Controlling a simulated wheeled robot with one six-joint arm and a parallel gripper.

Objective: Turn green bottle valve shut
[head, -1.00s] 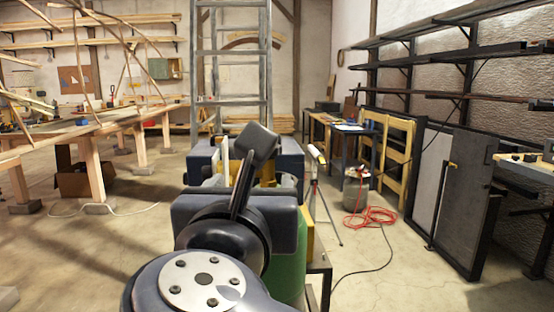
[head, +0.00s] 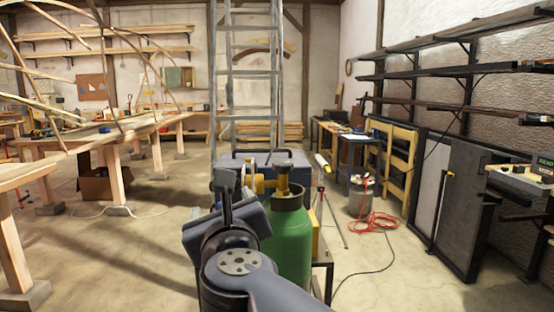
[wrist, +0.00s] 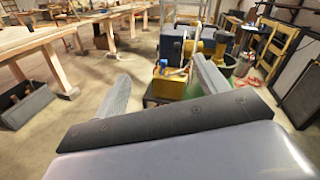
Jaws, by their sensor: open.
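The green bottle (head: 291,243) stands upright right of my gripper in the head view. Its brass valve (head: 283,180) sits on top above a dark collar. My gripper (head: 226,182) is left of the valve and apart from it, with one finger largely hiding the other. In the wrist view my gripper (wrist: 160,76) has its two fingers spread wide with nothing held between them. The right finger covers part of the bottle there, and only some green shows beside it.
A dark blue case (head: 262,161) is behind the bottle, with a metal ladder (head: 247,80) beyond. A wooden workbench (head: 100,136) stands left. A red hose (head: 374,222) lies on the floor at right. The floor between the bench and my arm is clear.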

